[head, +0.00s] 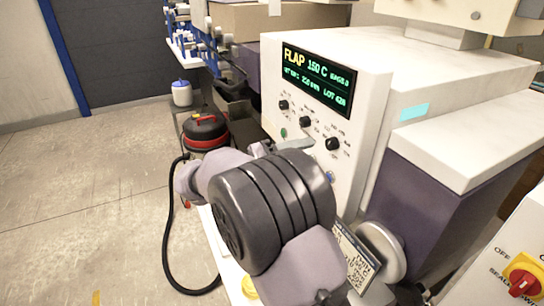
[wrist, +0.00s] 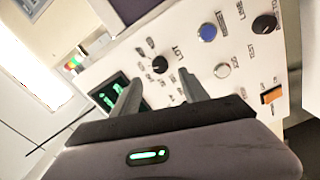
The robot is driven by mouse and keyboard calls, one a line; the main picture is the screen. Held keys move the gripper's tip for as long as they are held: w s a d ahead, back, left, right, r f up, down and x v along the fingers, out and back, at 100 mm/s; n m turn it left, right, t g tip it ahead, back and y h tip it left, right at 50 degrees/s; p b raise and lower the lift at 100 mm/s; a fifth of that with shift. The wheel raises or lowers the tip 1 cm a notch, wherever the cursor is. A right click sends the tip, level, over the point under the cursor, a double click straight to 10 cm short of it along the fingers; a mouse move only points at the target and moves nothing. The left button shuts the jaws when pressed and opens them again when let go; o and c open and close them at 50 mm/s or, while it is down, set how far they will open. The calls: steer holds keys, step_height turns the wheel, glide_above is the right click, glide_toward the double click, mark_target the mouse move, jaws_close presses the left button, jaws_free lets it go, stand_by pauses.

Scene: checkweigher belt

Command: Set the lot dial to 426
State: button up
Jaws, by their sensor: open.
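The lot dial (wrist: 160,64) is a round black knob on a white panel, with LOT printed beside it in the wrist view. In the head view, a black knob (head: 333,143) at the right end of the knob row appears to be the same dial. The green-lit display (head: 318,79) shows a LOT number that looks like 426, though its last digit is small and blurred. My gripper (wrist: 158,78) is open and empty. Its fingertips are either side of the dial in the picture, seemingly short of it; contact is not visible.
A blue button (wrist: 207,32), a white button (wrist: 222,70), another black knob (wrist: 265,24) and an orange switch (wrist: 270,95) share the panel. Two more knobs sit left of the dial in the head view.

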steer(key=p+v, duration=0.1)
steer(key=v, duration=0.9)
steer(key=shift+s+a+p, duration=0.2)
steer(key=shift+a+p, duration=0.05)
steer(key=shift+p, duration=0.15)
steer(key=s+d+f+g+y+b, duration=0.1)
steer(key=s+d+g+y+b, duration=0.15)
steer(key=s+d, duration=0.45)
steer(key=s+d+f+g+y+b, duration=0.2)
steer(key=s+d+g+y, duration=0.2)
steer(key=d, duration=0.6)
steer(key=s+d+f+m+y+b, duration=0.2)
steer(key=s+f+y, duration=0.15)
steer(key=s, duration=0.35)
steer(key=s+a+f+m+t+y+b, duration=0.2)
steer(key=s+a+f+m+t+y, duration=0.1)
steer(key=s+a+y, duration=0.3)
steer(key=s+t+y, duration=0.1)
steer(key=s+y, duration=0.1)
steer(key=s, duration=0.1)
steer(key=shift+a+f+m+t, duration=0.25)
steer(key=shift+f+m+t, duration=0.1)
steer(key=shift+f+m, duration=0.05)
